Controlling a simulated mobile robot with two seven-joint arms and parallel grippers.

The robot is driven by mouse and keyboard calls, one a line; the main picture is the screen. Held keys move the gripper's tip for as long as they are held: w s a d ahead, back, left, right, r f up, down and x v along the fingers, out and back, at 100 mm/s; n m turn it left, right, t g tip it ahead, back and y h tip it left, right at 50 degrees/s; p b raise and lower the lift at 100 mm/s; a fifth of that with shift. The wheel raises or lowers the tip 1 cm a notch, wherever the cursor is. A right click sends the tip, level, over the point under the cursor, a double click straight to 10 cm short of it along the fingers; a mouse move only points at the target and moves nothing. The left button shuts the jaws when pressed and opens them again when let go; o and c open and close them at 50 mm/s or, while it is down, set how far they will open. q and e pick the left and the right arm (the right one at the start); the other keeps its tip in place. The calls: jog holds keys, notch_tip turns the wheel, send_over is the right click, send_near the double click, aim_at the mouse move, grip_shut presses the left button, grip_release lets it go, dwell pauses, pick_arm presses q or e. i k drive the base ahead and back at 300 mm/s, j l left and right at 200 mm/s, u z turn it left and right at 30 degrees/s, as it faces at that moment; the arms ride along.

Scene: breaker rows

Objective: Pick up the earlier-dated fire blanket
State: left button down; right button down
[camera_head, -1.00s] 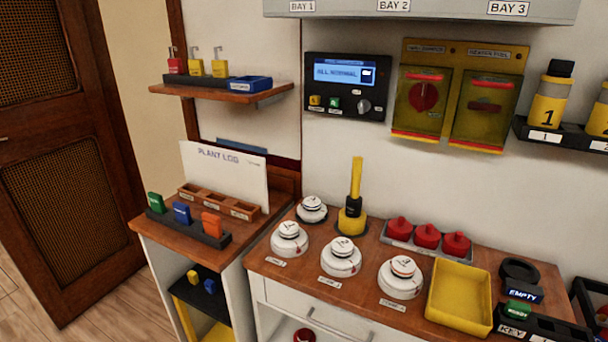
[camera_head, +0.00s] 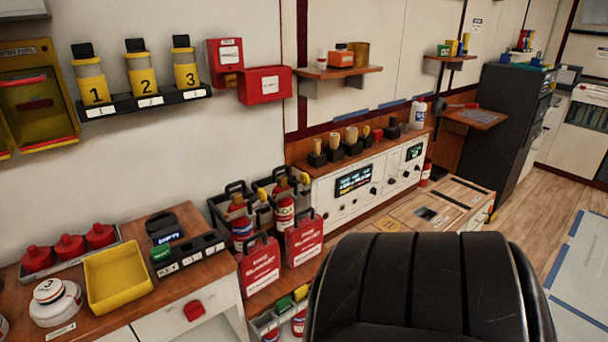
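Two red flat packs with white printed text and dark handles stand side by side in front of the fire extinguisher rack: a left red pack (camera_head: 260,268) and a right red pack (camera_head: 303,240). They look like the fire blankets, but the lettering is too small to read surely, and I cannot make out any dates. Two red wall boxes with white labels, a taller one (camera_head: 225,62) and a wider one (camera_head: 265,85), hang above. Neither of my grippers is in view.
A black padded chair back (camera_head: 415,290) fills the lower middle, right of the packs. Fire extinguishers (camera_head: 284,210) stand in a dark rack behind them. A yellow tray (camera_head: 118,278) lies on the left counter. Open wooden floor (camera_head: 550,200) shows at right.

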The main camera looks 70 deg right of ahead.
aim_at(303, 238)
jog(key=k+l+z, duration=0.1)
jog(key=z, duration=1.9)
